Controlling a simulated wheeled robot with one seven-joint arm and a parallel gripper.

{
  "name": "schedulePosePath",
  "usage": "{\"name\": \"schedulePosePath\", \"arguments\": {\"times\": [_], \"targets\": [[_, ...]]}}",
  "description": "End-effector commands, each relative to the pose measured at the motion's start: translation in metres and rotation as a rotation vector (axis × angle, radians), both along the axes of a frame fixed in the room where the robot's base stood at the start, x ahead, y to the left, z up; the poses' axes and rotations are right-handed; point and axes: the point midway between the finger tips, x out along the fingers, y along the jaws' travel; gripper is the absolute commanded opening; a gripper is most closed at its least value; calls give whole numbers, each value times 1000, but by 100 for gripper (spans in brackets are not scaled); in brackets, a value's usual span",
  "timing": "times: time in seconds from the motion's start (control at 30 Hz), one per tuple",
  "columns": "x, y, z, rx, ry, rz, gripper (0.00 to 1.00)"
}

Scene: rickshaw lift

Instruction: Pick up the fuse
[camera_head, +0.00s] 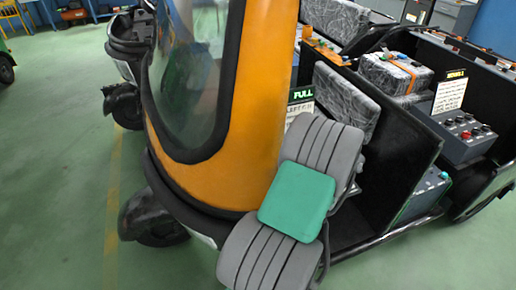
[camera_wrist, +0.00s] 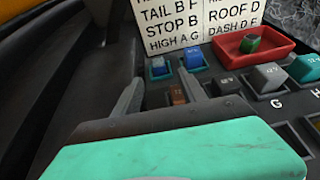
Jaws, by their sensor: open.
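Several fuses show in the wrist view. A green fuse (camera_wrist: 250,43) lies in a red tray (camera_wrist: 284,48). A brown fuse (camera_wrist: 178,95) sits nearer, seen between my fingers. A grey fuse (camera_wrist: 268,76) and another green fuse (camera_wrist: 305,68) sit at right. My gripper (camera_wrist: 160,78) is open, its two fingers apart and pointing toward the panel, with nothing seen held. Whether the fingers touch anything I cannot tell. In the head view, my gripper and the fuses are hidden.
A white label board (camera_wrist: 200,30) stands behind the panel. A dark wall (camera_wrist: 60,70) rises at left of my gripper. In the head view, an orange rickshaw (camera_head: 215,165) stands close, with padded seats (camera_head: 345,95) and a control box (camera_head: 463,133). Green floor is open at left.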

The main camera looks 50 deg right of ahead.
Motion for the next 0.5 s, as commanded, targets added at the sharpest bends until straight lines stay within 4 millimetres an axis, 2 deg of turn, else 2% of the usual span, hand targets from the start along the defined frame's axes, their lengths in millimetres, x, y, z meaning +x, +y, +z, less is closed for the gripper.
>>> {"name": "schedulePosePath", "arguments": {"times": [0.33, 0.5], "targets": [[49, -24, -13, 1, 0, 9, 49], [61, -34, -22, -1, 0, 6, 49]]}}
